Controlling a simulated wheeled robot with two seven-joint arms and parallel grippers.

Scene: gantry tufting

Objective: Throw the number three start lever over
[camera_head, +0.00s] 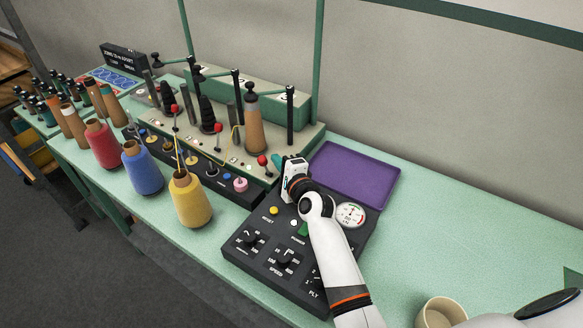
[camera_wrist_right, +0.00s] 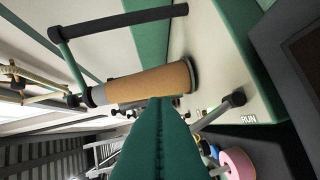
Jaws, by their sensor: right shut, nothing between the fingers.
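Several red-knobbed levers stand along the front of the green machine. The nearest one (camera_head: 262,160), at the right end, appears to be number three. My right gripper (camera_head: 277,160) is just right of the nearest red knob in the head view. Its teal fingers (camera_wrist_right: 157,125) are shut and empty, with the lever to their right in the wrist view. Contact is not visible. My left gripper is not in view.
A brown cone (camera_head: 253,130) stands on the machine behind the nearest lever. A pink knob (camera_head: 240,184) sits on the black front strip. The black control panel (camera_head: 262,262) and purple tray (camera_head: 355,175) lie right. A yellow cone (camera_head: 190,202) stands in front.

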